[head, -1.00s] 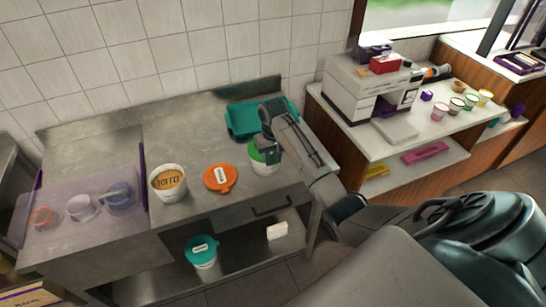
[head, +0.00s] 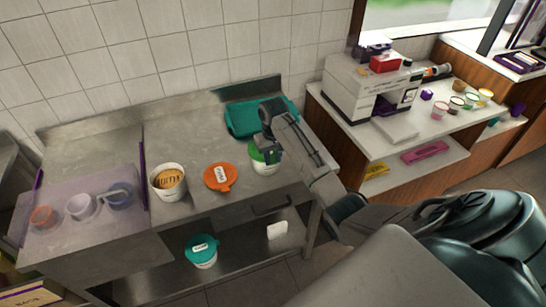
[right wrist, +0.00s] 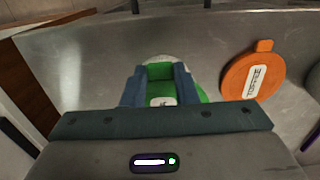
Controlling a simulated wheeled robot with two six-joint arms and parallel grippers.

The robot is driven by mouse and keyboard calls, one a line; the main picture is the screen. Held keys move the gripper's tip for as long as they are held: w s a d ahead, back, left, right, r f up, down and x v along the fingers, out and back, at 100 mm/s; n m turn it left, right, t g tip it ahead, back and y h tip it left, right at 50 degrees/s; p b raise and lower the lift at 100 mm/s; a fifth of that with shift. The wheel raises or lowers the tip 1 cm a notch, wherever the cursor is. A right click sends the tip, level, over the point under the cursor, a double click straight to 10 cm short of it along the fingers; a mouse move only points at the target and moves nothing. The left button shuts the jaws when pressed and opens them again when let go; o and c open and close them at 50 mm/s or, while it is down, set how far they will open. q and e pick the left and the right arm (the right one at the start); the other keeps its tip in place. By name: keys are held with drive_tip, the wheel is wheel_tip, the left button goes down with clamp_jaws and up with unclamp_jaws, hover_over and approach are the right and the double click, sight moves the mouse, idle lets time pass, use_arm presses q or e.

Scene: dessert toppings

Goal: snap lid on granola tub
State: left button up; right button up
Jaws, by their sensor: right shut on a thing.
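A white tub (head: 266,169) stands on the steel counter under my right gripper (head: 271,155). A green lid (head: 256,153) is at the top of this tub, partly hidden by the gripper. In the right wrist view, the gripper (right wrist: 159,76) is shut on the green part of the lid (right wrist: 160,71), with a white label between the fingers. A pale rim shows just beyond it. Whether the lid is fully seated, I cannot tell. An orange lid (head: 220,177) with a white label lies beside the tub, and also shows in the wrist view (right wrist: 253,77). My left gripper is out of view.
An open white tub (head: 167,183) with tan contents stands left of the orange lid. A teal tray (head: 243,119) is behind the gripper. A teal-lidded tub (head: 202,251) and a small white block (head: 277,230) are on the lower shelf. Small cups stand at the far left.

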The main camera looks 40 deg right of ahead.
drive_tip(key=shift+f, duration=0.35)
idle(0.9)
drive_tip(key=o, duration=1.6)
drive_tip(key=shift+r, duration=3.05)
clamp_jaws()
